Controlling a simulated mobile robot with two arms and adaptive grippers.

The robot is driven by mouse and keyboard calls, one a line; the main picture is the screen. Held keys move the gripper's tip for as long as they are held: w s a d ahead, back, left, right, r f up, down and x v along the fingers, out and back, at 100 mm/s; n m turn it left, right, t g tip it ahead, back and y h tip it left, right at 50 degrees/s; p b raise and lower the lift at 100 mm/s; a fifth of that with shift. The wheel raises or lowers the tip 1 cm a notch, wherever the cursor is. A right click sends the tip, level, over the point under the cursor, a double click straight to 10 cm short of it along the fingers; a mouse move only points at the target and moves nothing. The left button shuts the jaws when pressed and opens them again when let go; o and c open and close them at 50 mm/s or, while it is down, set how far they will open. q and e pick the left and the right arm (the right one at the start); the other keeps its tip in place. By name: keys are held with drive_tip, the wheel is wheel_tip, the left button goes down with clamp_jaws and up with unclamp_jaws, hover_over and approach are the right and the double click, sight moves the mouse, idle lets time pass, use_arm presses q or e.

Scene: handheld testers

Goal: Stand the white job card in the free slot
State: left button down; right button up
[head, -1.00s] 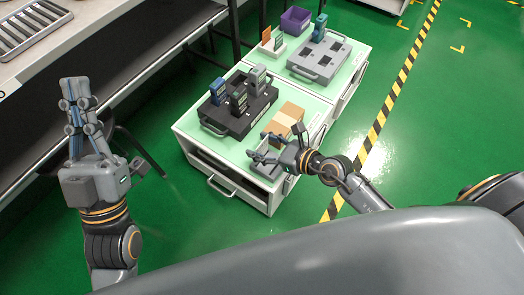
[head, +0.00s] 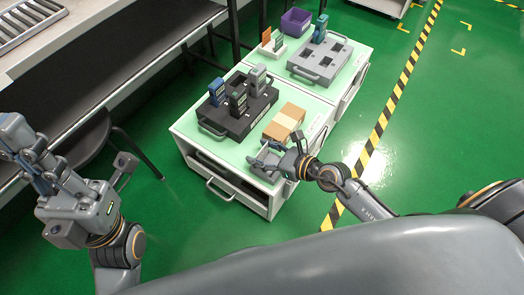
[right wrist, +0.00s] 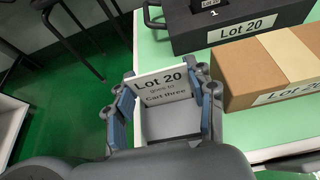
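The white job card, printed "Lot 20 goes to Cart three", shows in the right wrist view (right wrist: 160,84), upright or leaning in a small grey tray (right wrist: 172,122). My right gripper (right wrist: 165,108) is open, with its blue-padded fingers on either side of the card; a narrow gap shows at the right finger, while contact at the left is unclear. In the head view my right gripper (head: 270,152) is over the tray at the near cart's front right. My left gripper (head: 25,150) is at the left edge, away from the carts; its fingertips are hard to make out.
A black block (head: 222,122) holding several testers stands on the near cart beside a cardboard box (head: 284,122). The far cart carries a grey block (head: 309,68) with open sockets, a white holder (head: 268,50) with an orange card (head: 266,34), and a purple bin (head: 295,20).

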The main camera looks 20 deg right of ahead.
drive_tip(key=o, duration=0.5)
drive_tip(key=shift+c, duration=0.2)
